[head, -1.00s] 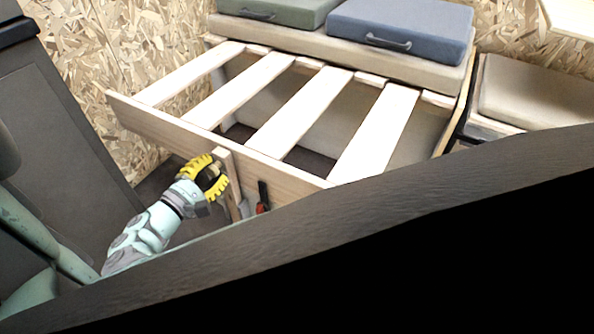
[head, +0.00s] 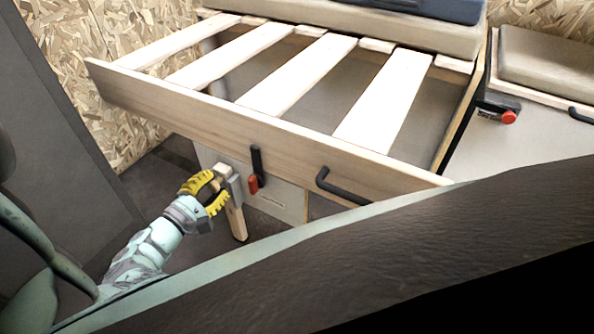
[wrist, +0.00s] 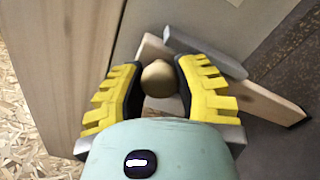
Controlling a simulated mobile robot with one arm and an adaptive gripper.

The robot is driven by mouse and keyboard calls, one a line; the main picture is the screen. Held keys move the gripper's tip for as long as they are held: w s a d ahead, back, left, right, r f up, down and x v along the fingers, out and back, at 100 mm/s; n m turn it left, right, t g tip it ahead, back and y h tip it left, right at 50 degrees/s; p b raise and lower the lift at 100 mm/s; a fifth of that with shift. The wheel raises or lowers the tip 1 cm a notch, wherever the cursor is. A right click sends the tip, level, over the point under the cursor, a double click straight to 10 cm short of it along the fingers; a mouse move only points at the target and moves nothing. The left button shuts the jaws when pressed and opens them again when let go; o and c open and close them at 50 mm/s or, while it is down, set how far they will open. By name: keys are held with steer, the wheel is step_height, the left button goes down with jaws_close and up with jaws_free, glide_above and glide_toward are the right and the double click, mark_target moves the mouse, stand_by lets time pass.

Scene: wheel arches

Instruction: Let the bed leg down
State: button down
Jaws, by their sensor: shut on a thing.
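The pale wooden bed leg (head: 237,222) hangs below the front board (head: 200,117) of the slatted bed frame, slightly tilted in the head view. Whether its foot touches the floor is unclear. My gripper (head: 209,188) is shut around a round wooden knob at the leg's upper part. In the wrist view the knob (wrist: 159,77) sits between the yellow fingers of my gripper (wrist: 155,80). The leg (wrist: 260,97) slants off to the right there, beside a grey bar (wrist: 207,52). The fingers hide part of the leg's top.
A black latch with a red end (head: 254,170) is on the board just right of the leg. A black handle (head: 340,187) is further right. Pale slats (head: 297,75) span the frame. A dark padded edge (head: 400,250) fills the lower right. Chipboard wall (head: 100,60) stands at left.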

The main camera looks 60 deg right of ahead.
steer(key=shift+a+f+b, duration=0.1)
steer(key=shift+f+b, duration=0.25)
steer(key=shift+f, duration=0.5)
steer(key=c, duration=0.6)
jaws_free()
steer(key=s+a, duration=0.1)
steer(key=a, duration=1.1)
steer(key=shift+r, duration=0.1)
